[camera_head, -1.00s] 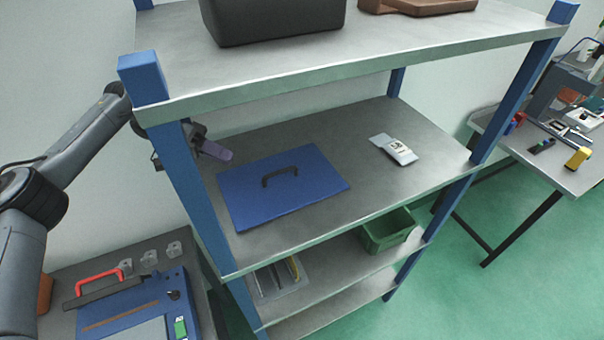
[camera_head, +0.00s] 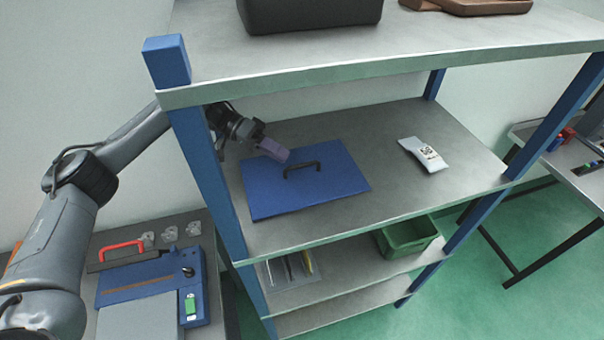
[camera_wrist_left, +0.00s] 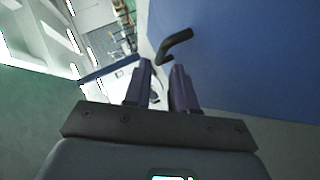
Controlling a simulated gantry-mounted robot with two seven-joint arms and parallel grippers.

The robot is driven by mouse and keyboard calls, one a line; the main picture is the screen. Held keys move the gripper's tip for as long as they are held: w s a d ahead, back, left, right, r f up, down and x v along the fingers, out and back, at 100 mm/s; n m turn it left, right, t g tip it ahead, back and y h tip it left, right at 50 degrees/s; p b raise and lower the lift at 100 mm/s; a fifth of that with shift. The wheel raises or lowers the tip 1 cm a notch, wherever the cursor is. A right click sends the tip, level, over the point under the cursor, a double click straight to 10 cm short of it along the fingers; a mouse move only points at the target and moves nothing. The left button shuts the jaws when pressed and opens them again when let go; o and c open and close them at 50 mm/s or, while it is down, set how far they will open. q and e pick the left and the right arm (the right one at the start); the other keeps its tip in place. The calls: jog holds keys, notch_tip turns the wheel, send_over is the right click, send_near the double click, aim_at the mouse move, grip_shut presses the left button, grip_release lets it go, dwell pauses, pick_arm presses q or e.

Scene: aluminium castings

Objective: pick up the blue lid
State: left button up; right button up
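The blue lid (camera_head: 300,192) lies flat on the middle shelf, with a black arched handle (camera_head: 303,165) on top. My left gripper (camera_head: 282,156) reaches in past the left shelf post, its purple fingers just left of the handle and over the lid's back part. In the left wrist view the blue lid (camera_wrist_left: 245,55) fills the upper right, and the black handle (camera_wrist_left: 175,45) stands just beyond the fingertips. There my left gripper (camera_wrist_left: 162,72) shows two fingers apart, with a gap and nothing between them. My right gripper is in neither view.
The left blue post (camera_head: 208,175) stands beside my arm, and the upper shelf (camera_head: 360,68) overhangs. A white packet (camera_head: 425,153) lies on the middle shelf to the right, with bare shelf between. A green crate (camera_head: 408,237) sits below.

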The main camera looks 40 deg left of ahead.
aim_at(295, 173)
pick_arm(q)
jog(key=p+x, duration=0.1)
jog(key=x, duration=0.3)
jog(key=shift+f, duration=0.1)
jog(key=shift+w+d+f+p, duration=0.1)
jog(key=shift+d+f+p, duration=0.1)
jog(key=shift+d+p, duration=0.15)
grip_shut()
